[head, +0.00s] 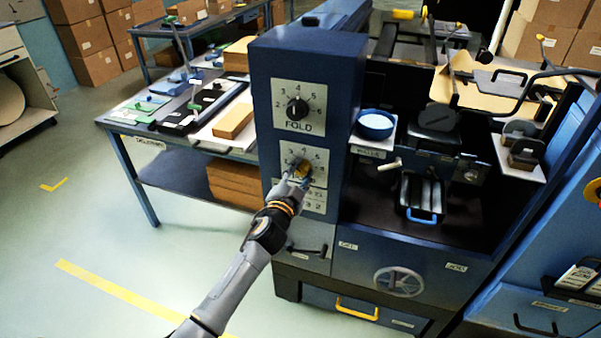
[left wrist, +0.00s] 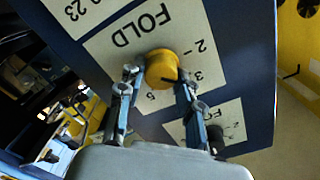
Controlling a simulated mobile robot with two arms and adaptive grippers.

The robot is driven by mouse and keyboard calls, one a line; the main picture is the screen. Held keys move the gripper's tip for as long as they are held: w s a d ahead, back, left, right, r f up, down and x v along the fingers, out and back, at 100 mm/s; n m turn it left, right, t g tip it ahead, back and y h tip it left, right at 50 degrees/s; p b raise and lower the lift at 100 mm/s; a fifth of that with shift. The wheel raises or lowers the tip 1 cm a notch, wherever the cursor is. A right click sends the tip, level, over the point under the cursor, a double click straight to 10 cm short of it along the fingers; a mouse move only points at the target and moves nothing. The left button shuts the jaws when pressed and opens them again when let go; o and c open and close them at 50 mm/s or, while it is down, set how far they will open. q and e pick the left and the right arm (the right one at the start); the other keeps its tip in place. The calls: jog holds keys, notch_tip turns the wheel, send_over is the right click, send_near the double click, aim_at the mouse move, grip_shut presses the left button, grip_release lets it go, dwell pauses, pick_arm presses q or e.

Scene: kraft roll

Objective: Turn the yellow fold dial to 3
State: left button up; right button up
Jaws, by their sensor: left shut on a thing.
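The yellow fold dial (head: 303,172) sits on the lower white plate of the blue column, mostly hidden behind my left gripper (head: 295,181) in the head view. In the left wrist view the yellow dial (left wrist: 162,67) shows clearly, with my left gripper's fingers (left wrist: 160,84) shut on its two sides. The dial plate (left wrist: 115,42) appears upside down there, with the word FOLD and numbers such as 2, 3 and 5 readable. Fingers hide part of the scale. I cannot tell which number the dial points at. My right gripper is not in view.
A black fold dial (head: 297,108) is on the plate above the yellow one. A crank handle (head: 306,250) sticks out below. A blue bowl (head: 375,125) stands on a ledge right of the column. A blue side table (head: 180,140) holding tools stands left.

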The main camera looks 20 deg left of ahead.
pick_arm(q)
jog(key=o, duration=1.1)
jog(key=s, duration=1.2)
jog(key=shift+a, duration=0.2)
